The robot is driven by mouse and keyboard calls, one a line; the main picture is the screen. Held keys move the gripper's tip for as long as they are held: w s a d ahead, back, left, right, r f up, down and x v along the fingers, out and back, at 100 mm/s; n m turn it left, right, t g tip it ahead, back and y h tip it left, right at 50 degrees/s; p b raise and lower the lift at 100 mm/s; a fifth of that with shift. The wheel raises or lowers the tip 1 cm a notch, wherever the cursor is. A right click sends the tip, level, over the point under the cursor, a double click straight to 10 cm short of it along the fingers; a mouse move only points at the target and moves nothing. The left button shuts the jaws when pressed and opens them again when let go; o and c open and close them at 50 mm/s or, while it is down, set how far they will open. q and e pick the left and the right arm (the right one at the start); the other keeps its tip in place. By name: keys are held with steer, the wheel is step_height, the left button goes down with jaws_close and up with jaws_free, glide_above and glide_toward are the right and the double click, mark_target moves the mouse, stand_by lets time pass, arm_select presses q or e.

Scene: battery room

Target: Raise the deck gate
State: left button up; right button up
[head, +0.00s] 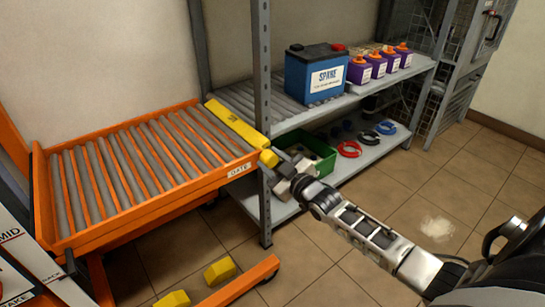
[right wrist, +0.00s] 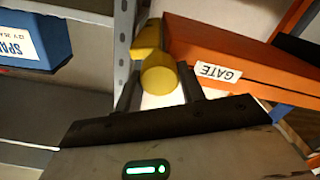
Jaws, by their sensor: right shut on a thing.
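The deck gate is a yellow bar (head: 236,124) across the far right end of the orange roller deck (head: 140,215), beside the shelf. Its rounded yellow knob (head: 269,158) sticks out at the near corner, by the white GATE label (head: 238,170). My right gripper (head: 283,168) is at this knob. In the right wrist view the yellow knob (right wrist: 160,78) sits between the two dark fingers of my right gripper (right wrist: 158,88), which is shut on it. The fingers partly hide the knob in the head view. My left gripper is not in view.
A grey shelf post (head: 262,110) stands close beside the knob. The shelf holds a blue SPARE battery (head: 315,74), purple bottles (head: 378,66), a green crate (head: 308,153) and cable coils (head: 349,149). Yellow blocks (head: 220,271) sit by the orange base.

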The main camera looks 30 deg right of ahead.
steer(key=n+p, duration=0.1)
steer(key=n, duration=0.1)
steer(key=shift+n, duration=0.4)
steer(key=n+p, duration=0.1)
steer(key=n, duration=0.2)
steer(key=shift+a+n, duration=0.1)
steer(key=shift+n, duration=0.2)
steer(key=n, duration=0.5)
steer(key=shift+f, duration=0.2)
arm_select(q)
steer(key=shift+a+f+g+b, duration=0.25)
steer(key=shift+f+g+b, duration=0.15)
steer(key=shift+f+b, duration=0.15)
arm_select(e)
steer(key=shift+n, duration=1.4)
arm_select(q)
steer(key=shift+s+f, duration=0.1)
arm_select(e)
steer(key=shift+n, duration=0.3)
steer(key=o, duration=1)
steer(key=shift+c, duration=0.2)
steer(key=shift+s, duration=0.1)
